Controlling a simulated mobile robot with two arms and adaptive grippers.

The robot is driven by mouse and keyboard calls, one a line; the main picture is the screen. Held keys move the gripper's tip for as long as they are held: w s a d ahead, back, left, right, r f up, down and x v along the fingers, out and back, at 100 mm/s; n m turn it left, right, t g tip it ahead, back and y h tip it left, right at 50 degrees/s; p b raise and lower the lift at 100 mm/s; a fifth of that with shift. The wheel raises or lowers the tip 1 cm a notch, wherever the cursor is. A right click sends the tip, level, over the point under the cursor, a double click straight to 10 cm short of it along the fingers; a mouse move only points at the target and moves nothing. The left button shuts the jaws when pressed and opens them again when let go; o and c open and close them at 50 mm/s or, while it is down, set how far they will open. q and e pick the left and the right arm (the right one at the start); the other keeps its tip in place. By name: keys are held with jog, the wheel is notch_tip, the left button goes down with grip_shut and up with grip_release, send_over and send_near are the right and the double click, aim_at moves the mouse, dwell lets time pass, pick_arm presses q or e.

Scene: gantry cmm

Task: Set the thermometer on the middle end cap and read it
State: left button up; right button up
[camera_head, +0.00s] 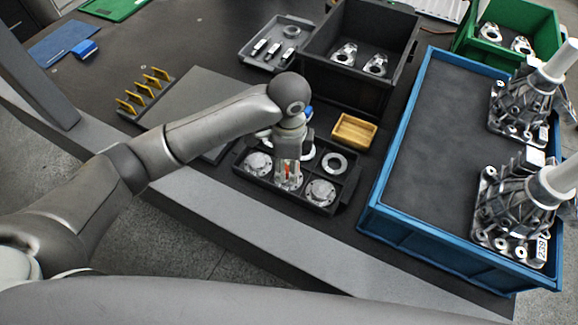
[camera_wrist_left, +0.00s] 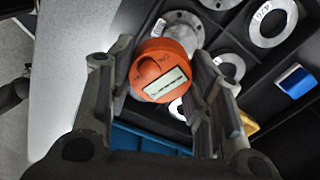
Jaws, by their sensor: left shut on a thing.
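My left gripper (camera_head: 288,160) points down over the middle of a dark compartment tray (camera_head: 240,172). It is shut on the thermometer, a red-orange instrument with a pale display, seen as a sliver in the head view (camera_head: 287,169) and clearly in the left wrist view (camera_wrist_left: 162,72). The middle end cap (camera_head: 291,183), a round silver flange, is mostly hidden below the gripper. I cannot tell whether the thermometer touches it. Other end caps lie on either side, one to the left (camera_head: 258,162) and one to the right (camera_head: 321,192). The display's reading is too small to make out.
Flat metal rings (camera_head: 334,163) lie in the tray's far row. A wooden box (camera_head: 354,131) and a dark bin (camera_head: 350,85) stand behind. A blue crate (camera_head: 400,228) with metal castings (camera_head: 515,212) stands right. A grey plate (camera_head: 205,95) lies left, beside a yellow-tabbed rack (camera_head: 143,92).

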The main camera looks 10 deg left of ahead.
pick_arm(q)
jog(key=w+f, duration=0.2)
jog(key=f, duration=0.1)
jog(key=shift+w+a, duration=0.15)
jog(key=shift+w, duration=0.05)
jog(key=shift+w+f, duration=0.1)
jog(key=shift+f, duration=1.45)
jog(key=o, duration=1)
jog(key=shift+f, duration=0.15)
notch_tip(320, 180, up, 12)
jog(key=shift+r, duration=0.2)
